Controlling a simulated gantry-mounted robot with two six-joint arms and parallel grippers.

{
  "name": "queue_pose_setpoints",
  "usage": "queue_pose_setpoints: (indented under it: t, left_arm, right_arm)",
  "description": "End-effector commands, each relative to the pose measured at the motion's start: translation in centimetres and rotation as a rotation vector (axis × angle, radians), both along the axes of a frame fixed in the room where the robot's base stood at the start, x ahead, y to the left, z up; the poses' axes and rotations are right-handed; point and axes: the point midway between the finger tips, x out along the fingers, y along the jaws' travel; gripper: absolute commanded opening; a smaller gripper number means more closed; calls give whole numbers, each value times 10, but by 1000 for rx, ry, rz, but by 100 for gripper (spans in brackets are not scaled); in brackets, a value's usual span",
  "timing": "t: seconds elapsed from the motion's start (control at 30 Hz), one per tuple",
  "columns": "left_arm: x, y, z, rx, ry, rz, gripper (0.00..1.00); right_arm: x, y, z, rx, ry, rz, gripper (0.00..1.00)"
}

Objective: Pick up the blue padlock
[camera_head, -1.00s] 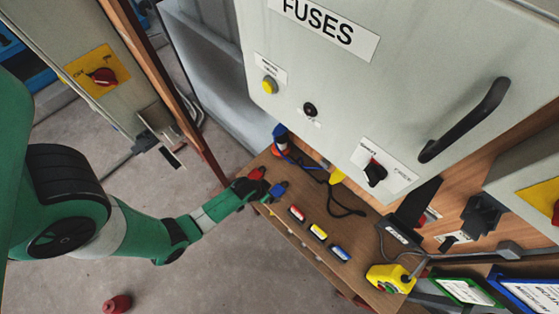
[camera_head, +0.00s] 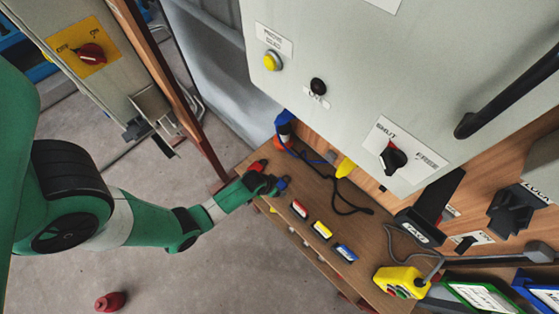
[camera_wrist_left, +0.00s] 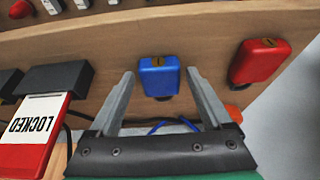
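The blue padlock (camera_wrist_left: 160,77) has a brass keyhole plate and sits against the wooden board in the left wrist view. It also shows in the head view (camera_head: 283,184), small and partly beside my gripper. My left gripper (camera_wrist_left: 160,71) is open, with one finger on each side of the blue padlock in the picture. I see no clear contact, and the depth gap is hard to judge. In the head view my left gripper (camera_head: 272,183) reaches in from the left at the table's near left end. My right gripper is not in view.
A red padlock (camera_wrist_left: 259,60) is right of the blue one. A red LOCKED tag (camera_wrist_left: 32,135) lies to the left. Red (camera_head: 299,210), yellow (camera_head: 322,231) and blue (camera_head: 345,253) tags line the wooden table. A grey FUSES cabinet (camera_head: 340,60) stands behind.

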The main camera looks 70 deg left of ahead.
Motion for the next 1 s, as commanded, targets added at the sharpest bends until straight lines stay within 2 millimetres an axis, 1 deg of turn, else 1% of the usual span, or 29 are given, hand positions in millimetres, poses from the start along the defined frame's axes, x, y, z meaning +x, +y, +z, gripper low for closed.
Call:
queue_pose_setpoints:
  t: [0.03, 0.07, 0.1, 0.17, 0.2, 0.27, 0.3, 0.43, 0.67, 0.77, 0.87, 1.0]
  left_arm:
    - [0, 0, 0, 0, 0, 0, 72]
    - [0, 0, 0, 0, 0, 0, 67]
    - [0, 0, 0, 0, 0, 0, 60]
    - [0, 0, 0, 0, 0, 0, 49]
    - [0, 0, 0, 0, 0, 0, 42]
    - [0, 0, 0, 0, 0, 0, 31]
    - [0, 0, 0, 0, 0, 0, 24]
    - [0, 0, 0, 0, 0, 0, 0]
    - [0, 0, 1, 0, -1, 0, 0]
    - [0, 0, 5, 0, -1, 0, 0]
    - [0, 0, 15, 0, -1, 0, 0]
    - [1, 0, 41, 1, -3, 0, 0]
  right_arm:
    - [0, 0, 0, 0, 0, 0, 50]
    - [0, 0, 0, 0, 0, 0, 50]
    - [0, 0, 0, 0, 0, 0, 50]
    - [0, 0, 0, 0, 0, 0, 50]
    - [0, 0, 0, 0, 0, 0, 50]
    - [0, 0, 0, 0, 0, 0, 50]
    - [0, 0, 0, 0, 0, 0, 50]
    - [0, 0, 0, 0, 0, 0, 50]
    - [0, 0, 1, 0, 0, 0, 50]
    - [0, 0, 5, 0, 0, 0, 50]
    - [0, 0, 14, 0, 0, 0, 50]
    - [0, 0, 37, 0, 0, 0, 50]
